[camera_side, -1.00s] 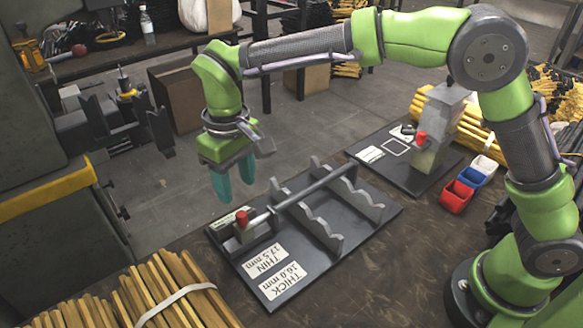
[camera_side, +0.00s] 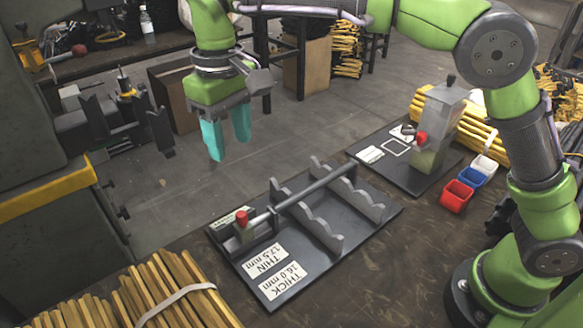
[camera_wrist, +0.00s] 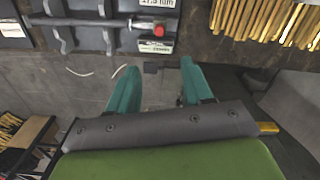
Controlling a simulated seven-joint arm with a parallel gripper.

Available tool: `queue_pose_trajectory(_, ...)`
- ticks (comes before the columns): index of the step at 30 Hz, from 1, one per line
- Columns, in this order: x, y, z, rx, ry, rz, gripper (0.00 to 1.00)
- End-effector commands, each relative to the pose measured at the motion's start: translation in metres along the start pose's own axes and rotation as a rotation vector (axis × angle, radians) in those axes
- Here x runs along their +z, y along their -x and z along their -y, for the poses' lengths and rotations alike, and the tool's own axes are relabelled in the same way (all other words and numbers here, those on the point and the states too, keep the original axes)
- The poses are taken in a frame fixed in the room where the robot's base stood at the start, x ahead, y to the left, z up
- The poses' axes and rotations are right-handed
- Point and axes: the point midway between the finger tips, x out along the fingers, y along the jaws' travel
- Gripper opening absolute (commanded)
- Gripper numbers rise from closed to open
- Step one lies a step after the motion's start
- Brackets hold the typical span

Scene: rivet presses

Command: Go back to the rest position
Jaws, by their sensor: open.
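My gripper (camera_side: 227,142) hangs high above the far edge of the bench in the side view, its teal fingers pointing down and apart. It is open with nothing between the fingers. In the wrist view the two teal fingers (camera_wrist: 158,90) are apart over grey floor. The dark rack plate (camera_side: 300,230) lies below and to the right, with a metal rod (camera_side: 312,188) across its notched rails and a red knob (camera_side: 242,217) at its left end. The red knob also shows at the top of the wrist view (camera_wrist: 158,31).
A rivet press (camera_side: 438,128) with a red button stands on a second dark plate at right. Red (camera_side: 457,196), blue (camera_side: 473,177) and white bins stand beside it. Bundled yellow sticks (camera_side: 165,295) lie at front left. A large grey machine (camera_side: 50,130) stands at left. Air around my gripper is clear.

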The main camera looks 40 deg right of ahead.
Motion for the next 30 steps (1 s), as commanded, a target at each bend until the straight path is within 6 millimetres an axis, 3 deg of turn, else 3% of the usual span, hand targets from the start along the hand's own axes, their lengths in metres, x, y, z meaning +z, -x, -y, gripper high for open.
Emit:
queue_pose_trajectory(14,-0.004,0.0,0.0,0.002,-0.003,-0.02,0.5)
queue_pose_trajectory(17,-0.003,-0.019,-0.001,0.002,0.008,-0.02,0.5)
queue_pose_trajectory(20,0.009,-0.024,-0.013,-0.019,-0.001,-0.048,0.5)
queue_pose_trajectory(23,0.028,-0.019,-0.038,-0.057,-0.044,-0.098,0.5)
queue_pose_trajectory(30,0.099,-0.01,-0.104,-0.152,-0.22,-0.263,0.5)
